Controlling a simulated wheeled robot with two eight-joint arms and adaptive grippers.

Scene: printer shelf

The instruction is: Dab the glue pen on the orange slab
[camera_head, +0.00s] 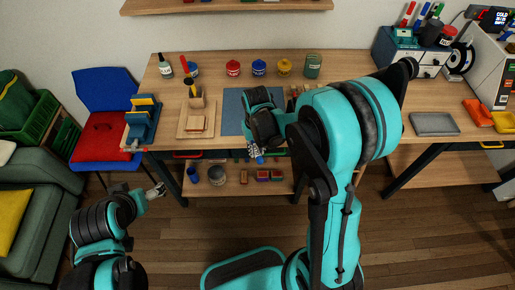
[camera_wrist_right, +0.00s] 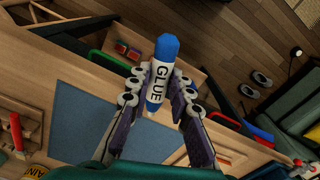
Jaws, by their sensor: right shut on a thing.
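The glue pen (camera_wrist_right: 157,82) is a white stick with blue ends and the word GLUE on it. My right gripper (camera_wrist_right: 158,98) is shut on it, with one blue end sticking out past the fingertips. In the head view my right gripper (camera_head: 254,150) hangs over the front edge of the table, and a blue end of the glue pen (camera_head: 259,160) shows below it. Two orange pieces, one flat slab (camera_head: 477,112) and one beside it (camera_head: 503,121), lie at the right of the table, far from the pen. My left gripper (camera_head: 155,191) is away from the table at the lower left; its jaws are too small to judge.
A grey tray (camera_head: 435,124) lies left of the orange pieces. A blue mat (camera_head: 231,112) lies mid-table, partly behind my right arm. Paint jars (camera_head: 233,68) line the back. A white machine (camera_head: 490,65) stands at the far right. A low shelf (camera_head: 225,183) holds small items.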

